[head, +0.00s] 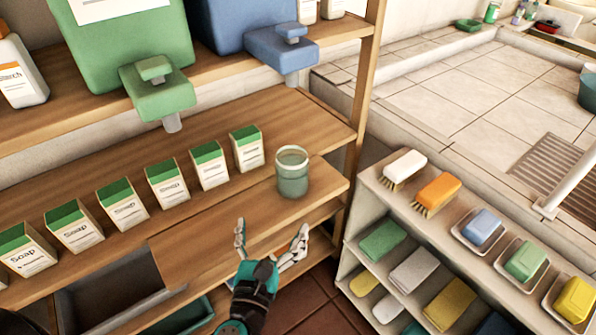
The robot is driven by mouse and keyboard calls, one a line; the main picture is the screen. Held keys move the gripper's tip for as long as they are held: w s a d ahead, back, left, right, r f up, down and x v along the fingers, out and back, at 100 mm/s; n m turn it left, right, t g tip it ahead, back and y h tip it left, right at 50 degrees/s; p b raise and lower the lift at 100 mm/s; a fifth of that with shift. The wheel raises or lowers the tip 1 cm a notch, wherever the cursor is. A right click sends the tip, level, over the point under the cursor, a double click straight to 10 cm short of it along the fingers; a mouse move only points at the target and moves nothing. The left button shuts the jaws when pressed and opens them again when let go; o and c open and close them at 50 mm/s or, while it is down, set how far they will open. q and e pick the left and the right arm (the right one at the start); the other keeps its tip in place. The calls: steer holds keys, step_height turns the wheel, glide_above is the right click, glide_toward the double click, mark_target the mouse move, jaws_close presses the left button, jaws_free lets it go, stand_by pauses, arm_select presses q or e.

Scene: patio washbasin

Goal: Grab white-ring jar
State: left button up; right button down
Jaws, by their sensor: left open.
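A greenish jar (292,178) with a pale ring at its rim stands upright on the wooden shelf (230,240), near its right end. My left gripper (270,240) is open and empty, in front of and below the jar in the picture. Its two fingers are spread wide and point up toward the jar, with a gap between them and it. My right gripper does not show.
Several soap boxes (168,183) stand in a row left of the jar. A green dispenser (125,50) and a blue dispenser (270,30) sit on the shelf above. A wooden post (366,100) rises right of the jar. A low rack (420,230) holds brushes and soaps.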

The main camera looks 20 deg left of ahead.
mark_target(286, 182)
arm_select(q)
steer(key=w, duration=0.3)
steer(key=w+p, duration=0.1)
steer(key=w, duration=0.3)
steer(key=w+a, duration=0.1)
steer(key=w, duration=0.2)
steer(key=shift+w+r+p, duration=0.2)
steer(key=shift+w+p, duration=0.05)
steer(key=shift+p, duration=0.15)
steer(key=shift+w, duration=0.85)
steer(key=w+b, duration=0.1)
steer(key=w, duration=0.4)
steer(key=shift+r, duration=0.1)
steer(key=shift+s, duration=0.15)
steer(key=shift+c, duration=0.7)
steer(key=shift+r, duration=0.1)
steer(key=c, duration=1.4)
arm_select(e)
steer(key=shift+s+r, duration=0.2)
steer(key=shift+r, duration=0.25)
